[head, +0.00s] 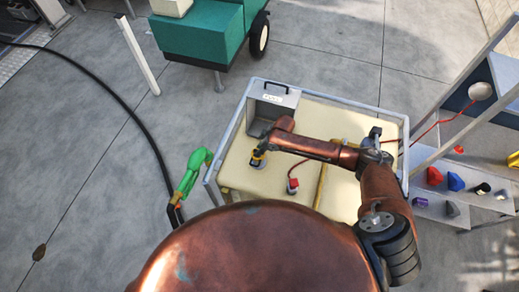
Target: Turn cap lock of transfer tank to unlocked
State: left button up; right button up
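The transfer tank (232,178) is a cream block in a grey frame, in the middle of the head view. My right arm reaches in from the right across its top. My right gripper (258,158) points down at the left part of the tank top, over a small round fitting (256,164) that looks like the cap. The gripper and its dark and yellow parts hide most of this fitting, so its lock position cannot be read. I cannot tell whether the fingers touch or grip it. My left gripper is out of view.
A grey box with a handle (277,97) stands at the tank's back left. A red piece (293,183) with a red cord sits right of the gripper. A green nozzle (190,172) is at the left side. Shelves (433,208) with small coloured items stand right.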

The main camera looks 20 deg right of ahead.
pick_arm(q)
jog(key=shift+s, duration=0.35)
pick_arm(e)
grip_shut()
